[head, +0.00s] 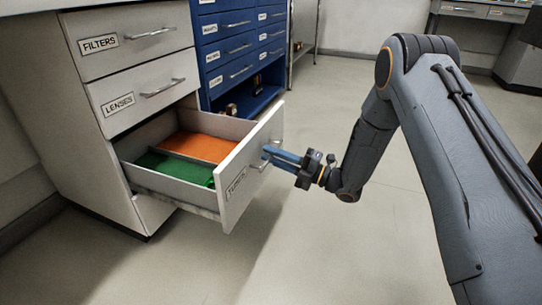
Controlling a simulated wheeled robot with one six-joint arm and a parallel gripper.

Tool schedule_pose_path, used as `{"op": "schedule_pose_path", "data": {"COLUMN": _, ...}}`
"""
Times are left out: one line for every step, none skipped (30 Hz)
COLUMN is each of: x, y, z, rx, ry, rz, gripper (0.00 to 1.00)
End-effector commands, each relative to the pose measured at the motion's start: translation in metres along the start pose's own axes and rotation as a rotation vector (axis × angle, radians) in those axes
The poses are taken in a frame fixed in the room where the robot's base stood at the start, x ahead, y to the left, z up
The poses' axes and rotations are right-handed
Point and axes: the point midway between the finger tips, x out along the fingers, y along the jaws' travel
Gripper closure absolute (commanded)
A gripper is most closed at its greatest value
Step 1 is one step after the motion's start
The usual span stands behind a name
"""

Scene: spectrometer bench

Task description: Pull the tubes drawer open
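The tubes drawer (235,182) is the lowest labelled drawer of the white cabinet in the head view. It stands well out from the cabinet, and its inside shows an orange section at the back and a green section at the front. My gripper (268,154) is at the drawer's front, with its blue fingers reaching to the handle.
The filters drawer (128,40) and lenses drawer (147,90) above are shut. A blue cabinet (236,50) with several small drawers stands behind. The floor (330,235) around the open drawer is clear.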

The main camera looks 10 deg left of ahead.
Motion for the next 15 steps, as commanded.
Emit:
{"op": "schedule_pose_path", "data": {"x": -0.004, "y": 0.000, "z": 0.000, "rx": 0.001, "ry": -0.002, "rz": 0.000, "gripper": 0.83}}
{"op": "schedule_pose_path", "data": {"x": -0.007, "y": 0.001, "z": 0.000, "rx": 0.001, "ry": -0.002, "rz": 0.000, "gripper": 0.83}}
{"op": "schedule_pose_path", "data": {"x": -0.012, "y": 0.001, "z": 0.001, "rx": 0.001, "ry": -0.004, "rz": 0.000, "gripper": 0.83}}
{"op": "schedule_pose_path", "data": {"x": -0.017, "y": 0.001, "z": 0.001, "rx": 0.002, "ry": -0.005, "rz": 0.000, "gripper": 0.83}}
{"op": "schedule_pose_path", "data": {"x": -0.021, "y": 0.001, "z": 0.001, "rx": 0.002, "ry": -0.004, "rz": 0.000, "gripper": 0.83}}
{"op": "schedule_pose_path", "data": {"x": -0.028, "y": 0.002, "z": 0.000, "rx": 0.002, "ry": -0.004, "rz": -0.001, "gripper": 0.83}}
{"op": "schedule_pose_path", "data": {"x": -0.033, "y": 0.002, "z": 0.001, "rx": 0.002, "ry": -0.005, "rz": -0.001, "gripper": 0.83}}
{"op": "schedule_pose_path", "data": {"x": -0.038, "y": 0.001, "z": 0.000, "rx": 0.002, "ry": -0.004, "rz": -0.001, "gripper": 0.83}}
{"op": "schedule_pose_path", "data": {"x": -0.045, "y": 0.001, "z": 0.000, "rx": 0.003, "ry": -0.003, "rz": -0.001, "gripper": 0.83}}
{"op": "schedule_pose_path", "data": {"x": -0.050, "y": 0.001, "z": 0.000, "rx": 0.002, "ry": -0.003, "rz": 0.000, "gripper": 0.83}}
{"op": "schedule_pose_path", "data": {"x": -0.054, "y": 0.001, "z": 0.000, "rx": 0.002, "ry": -0.003, "rz": 0.000, "gripper": 0.83}}
{"op": "schedule_pose_path", "data": {"x": -0.059, "y": 0.001, "z": -0.001, "rx": 0.001, "ry": -0.001, "rz": 0.000, "gripper": 0.83}}
{"op": "schedule_pose_path", "data": {"x": -0.062, "y": 0.001, "z": -0.001, "rx": 0.001, "ry": -0.001, "rz": 0.000, "gripper": 0.83}}
{"op": "schedule_pose_path", "data": {"x": -0.066, "y": 0.001, "z": 0.000, "rx": 0.002, "ry": -0.001, "rz": 0.000, "gripper": 0.83}}
{"op": "schedule_pose_path", "data": {"x": -0.069, "y": 0.000, "z": -0.001, "rx": 0.002, "ry": -0.001, "rz": 0.000, "gripper": 0.83}}
